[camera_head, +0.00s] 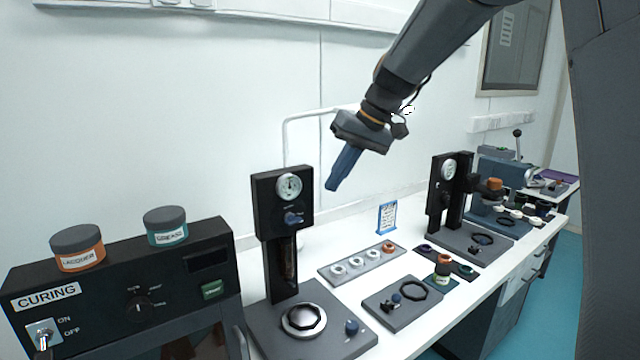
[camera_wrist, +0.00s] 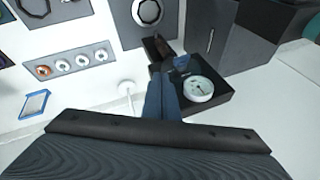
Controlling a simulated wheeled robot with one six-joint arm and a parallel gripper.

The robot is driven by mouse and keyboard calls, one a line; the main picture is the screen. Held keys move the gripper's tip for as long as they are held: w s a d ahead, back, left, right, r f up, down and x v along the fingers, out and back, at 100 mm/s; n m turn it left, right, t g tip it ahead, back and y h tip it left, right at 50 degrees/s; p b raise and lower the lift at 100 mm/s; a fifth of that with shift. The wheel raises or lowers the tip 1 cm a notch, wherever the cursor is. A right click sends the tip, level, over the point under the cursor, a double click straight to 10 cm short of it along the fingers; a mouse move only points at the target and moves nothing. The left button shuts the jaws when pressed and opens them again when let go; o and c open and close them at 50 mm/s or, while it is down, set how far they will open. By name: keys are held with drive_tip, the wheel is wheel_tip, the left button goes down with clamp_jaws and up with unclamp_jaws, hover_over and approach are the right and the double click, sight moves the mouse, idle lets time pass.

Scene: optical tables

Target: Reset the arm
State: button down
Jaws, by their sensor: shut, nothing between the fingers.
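My gripper (camera_head: 334,187) hangs in the air above the bench, pointing down and to the left, with its blue fingers together and nothing between them. It is to the right of the near black press with a dial gauge (camera_head: 289,187) and apart from it. In the wrist view my gripper's fingers (camera_wrist: 164,80) also lie together. They overlap the picture of the press, whose dial (camera_wrist: 199,89) shows just right of them. My arm reaches in from the upper right in the head view.
The white bench (camera_head: 333,301) holds a tray of several rings (camera_head: 357,266), a grey plate with an octagonal ring (camera_head: 402,302), a blue-framed card (camera_head: 387,217) and a second press (camera_head: 436,193). A curing oven (camera_head: 130,297) at left carries an orange jar (camera_head: 78,249) and a teal jar (camera_head: 166,226).

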drive_tip(key=shift+d+r, duration=0.3)
drive_tip(key=shift+d, duration=0.3)
drive_tip(key=s+d+f+m+h+b, duration=0.1)
drive_tip(key=s+d+f, duration=0.4)
drive_tip(key=s+f, duration=0.7)
drive_tip(key=s+d+f+m+h+b, duration=0.2)
drive_tip(key=s+d+f+h+b, duration=0.2)
drive_tip(key=s+f, duration=0.8)
wheel_tip(320, 180, down, 4)
drive_tip(key=shift+d+f+g+b, duration=0.1)
drive_tip(key=shift+d+g+b, duration=0.2)
drive_tip(key=shift+d+b, duration=0.1)
drive_tip(key=shift+s, duration=0.1)
